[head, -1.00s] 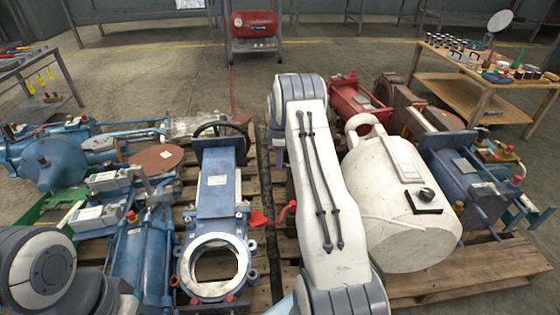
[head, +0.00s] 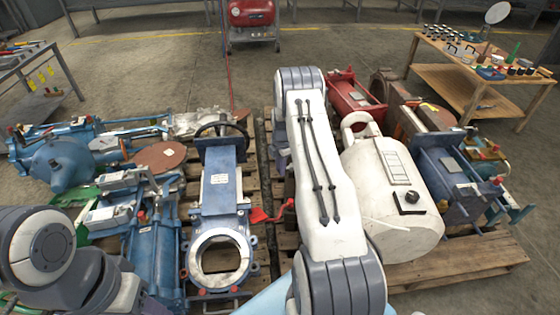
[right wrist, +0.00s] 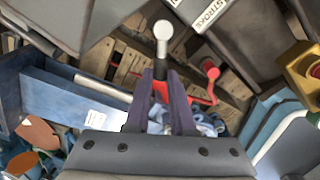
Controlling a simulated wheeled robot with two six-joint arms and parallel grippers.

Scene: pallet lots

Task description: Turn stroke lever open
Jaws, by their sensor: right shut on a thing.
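In the right wrist view, my right gripper (right wrist: 164,85) is shut on a red lever (right wrist: 160,90). A pale rod with a round end (right wrist: 162,32) rises just beyond the fingertips. A white label reading "STROKE" (right wrist: 209,13) is on a grey part at the top. Another red crank-like piece (right wrist: 211,72) shows right of the fingers. In the head view, red lever parts (head: 262,215) show beside the blue gate valve (head: 220,195), left of my right arm. My right arm hides the right fingertips there. My left arm is at the lower left, its gripper out of the picture.
Wooden pallets (head: 470,265) carry crowded blue valves and cylinders at left and a large white tank (head: 385,190) at right. A red compressor (head: 252,14) stands at the back. A wooden table (head: 478,85) stands at right. Open floor lies behind the pallets.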

